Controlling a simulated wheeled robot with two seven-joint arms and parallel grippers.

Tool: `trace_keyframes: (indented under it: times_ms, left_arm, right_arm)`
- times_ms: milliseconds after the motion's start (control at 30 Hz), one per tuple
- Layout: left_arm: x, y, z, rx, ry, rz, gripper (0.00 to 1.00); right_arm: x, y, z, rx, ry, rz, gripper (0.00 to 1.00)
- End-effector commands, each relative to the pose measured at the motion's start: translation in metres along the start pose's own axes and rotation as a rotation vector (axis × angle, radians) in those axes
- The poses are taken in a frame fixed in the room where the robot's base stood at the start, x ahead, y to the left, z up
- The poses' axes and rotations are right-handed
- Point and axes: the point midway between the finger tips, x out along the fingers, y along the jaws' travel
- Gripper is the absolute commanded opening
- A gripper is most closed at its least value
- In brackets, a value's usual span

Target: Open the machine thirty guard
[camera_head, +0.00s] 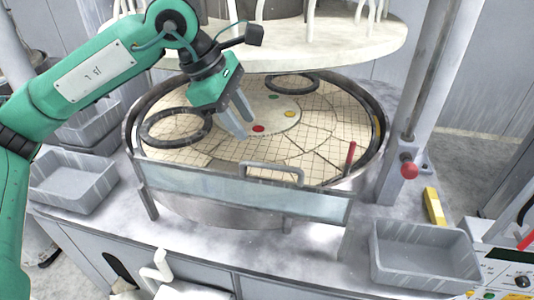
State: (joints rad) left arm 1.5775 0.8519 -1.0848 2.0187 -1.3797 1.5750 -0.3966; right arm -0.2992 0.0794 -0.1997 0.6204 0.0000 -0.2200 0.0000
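The guard (240,190) is a clear, pale panel in a metal frame. It stands upright along the front of the round polishing platen (225,150), with a grey bar handle (271,168) at its top edge. My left gripper (248,128) hangs above the platen, behind and above the guard, near the white centre disc. Its two grey fingers look apart, with nothing between them. It does not touch the handle. My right gripper is not in view.
The large white upper plate (310,50) hangs over the back of the platen. A post with a red knob (409,170) stands at right. Grey trays stand at left (75,182) and front right (424,255). A yellow block (433,206) lies near the right tray.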

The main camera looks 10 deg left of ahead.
Motion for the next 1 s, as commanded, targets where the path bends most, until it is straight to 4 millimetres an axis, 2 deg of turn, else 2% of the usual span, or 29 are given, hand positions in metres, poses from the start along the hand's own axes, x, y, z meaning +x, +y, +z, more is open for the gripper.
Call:
trace_keyframes:
  times_ms: [33, 300, 500, 700, 967, 1000]
  left_arm:
    - [0.008, 0.0, 0.001, 0.0, 0.001, -0.006, 0.34]
    - [0.065, -0.001, 0.002, 0.0, -0.001, -0.007, 0.34]
    - [0.097, 0.0, 0.002, -0.001, -0.002, -0.004, 0.34]
    - [0.112, -0.001, 0.001, 0.0, -0.003, -0.002, 0.34]
    - [0.113, -0.001, 0.001, 0.0, -0.003, -0.001, 0.34]
    - [0.113, -0.001, 0.001, 0.0, -0.004, -0.001, 0.28]
  right_arm:
    - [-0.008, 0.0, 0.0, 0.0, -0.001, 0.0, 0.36]
    - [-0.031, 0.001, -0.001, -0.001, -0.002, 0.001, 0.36]
    - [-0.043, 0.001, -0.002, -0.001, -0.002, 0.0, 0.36]
    - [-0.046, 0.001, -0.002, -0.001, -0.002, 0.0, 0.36]
    - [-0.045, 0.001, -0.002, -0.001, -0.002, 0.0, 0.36]
    - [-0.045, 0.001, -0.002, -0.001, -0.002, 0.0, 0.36]
